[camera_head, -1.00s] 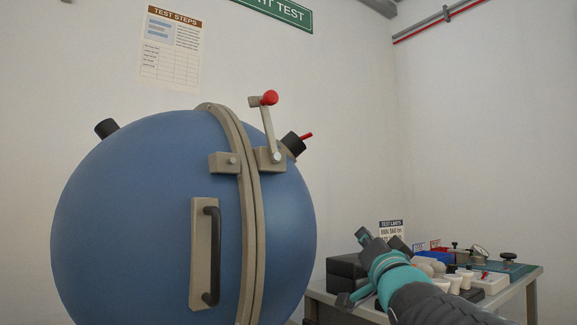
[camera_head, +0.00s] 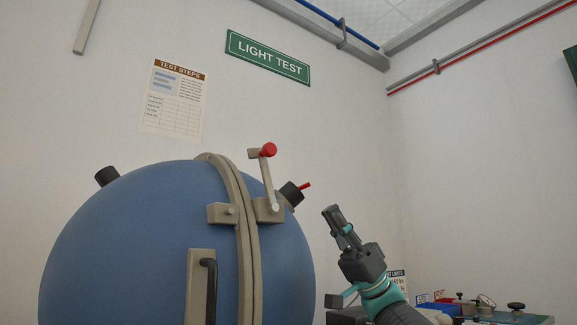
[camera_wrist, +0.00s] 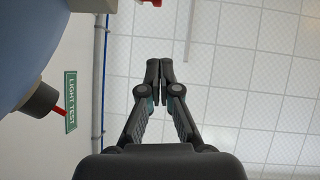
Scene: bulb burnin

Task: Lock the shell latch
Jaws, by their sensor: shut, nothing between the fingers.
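The latch (camera_head: 266,182) is a beige lever with a red ball knob (camera_head: 268,150) on top, mounted on a block on the right half of the blue spherical shell (camera_head: 130,240). The lever stands nearly upright, leaning a little left. A beige catch block (camera_head: 222,213) sits left of the seam flange (camera_head: 240,210). My gripper (camera_head: 331,211) is to the right of the shell, pointing up, apart from the latch. In the wrist view my gripper (camera_wrist: 159,70) is shut and empty, and the shell's edge (camera_wrist: 30,40) shows at the left.
A black port (camera_head: 291,194) with a red rod sticks out right of the latch. A black-barred door handle (camera_head: 209,290) is below the catch. A bench (camera_head: 515,318) with test items is at lower right. The air above the shell is clear.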

